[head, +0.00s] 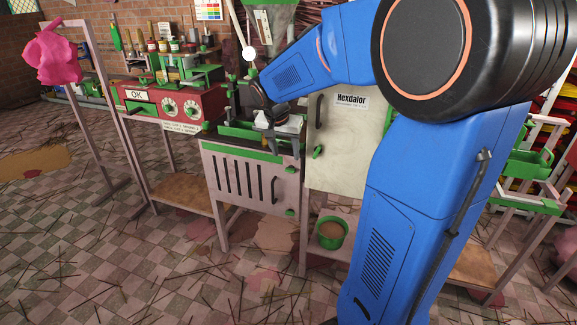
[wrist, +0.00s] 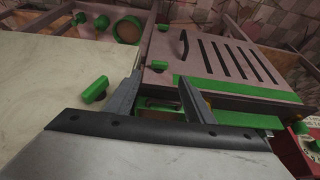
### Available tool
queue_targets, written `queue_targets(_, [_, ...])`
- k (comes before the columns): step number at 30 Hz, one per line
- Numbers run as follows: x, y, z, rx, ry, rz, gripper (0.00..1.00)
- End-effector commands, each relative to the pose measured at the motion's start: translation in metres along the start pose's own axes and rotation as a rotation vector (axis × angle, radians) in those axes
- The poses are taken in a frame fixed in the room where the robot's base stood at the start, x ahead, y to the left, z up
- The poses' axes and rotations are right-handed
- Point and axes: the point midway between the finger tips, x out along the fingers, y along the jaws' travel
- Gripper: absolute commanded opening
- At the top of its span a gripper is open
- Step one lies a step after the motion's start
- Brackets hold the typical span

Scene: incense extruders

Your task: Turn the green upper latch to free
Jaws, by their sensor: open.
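The green upper latch (wrist: 158,65) is a small block near the upper edge of the slotted pinkish panel (wrist: 200,60), close to a long green strip. My gripper (wrist: 159,77) is open and empty in the wrist view. Its two grey fingertips are spread, with the latch showing just beyond and between them. Whether they touch it I cannot tell. In the head view, the slotted panel (head: 240,182) is below my wrist, and a lower green latch (head: 289,212) sits at its lower right.
A cream cabinet door (head: 345,140) stands right of the panel; its green knob (wrist: 95,90) is left of my fingers in the wrist view. A green pot (head: 331,234) sits low between posts. A red machine (head: 170,103) stands left. Sticks litter the tiled floor.

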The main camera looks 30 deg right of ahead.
Motion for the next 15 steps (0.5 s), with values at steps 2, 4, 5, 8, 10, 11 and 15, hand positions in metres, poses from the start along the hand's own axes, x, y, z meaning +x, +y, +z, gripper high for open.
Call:
queue_targets(2, [0.015,0.0,0.0,0.0,-0.002,0.002,0.48])
queue_targets(4, [0.028,0.001,0.001,0.001,-0.003,0.003,0.48])
queue_targets(5, [0.033,0.001,0.0,0.001,-0.002,0.003,0.48])
queue_targets(8, [0.049,0.001,0.0,0.001,-0.002,0.002,0.48])
queue_targets(10, [0.059,0.0,0.0,0.001,-0.002,0.002,0.48])
queue_targets(11, [0.062,0.0,0.0,0.001,-0.001,0.001,0.48])
queue_targets(15, [0.076,0.0,0.0,0.0,-0.001,0.001,0.48])
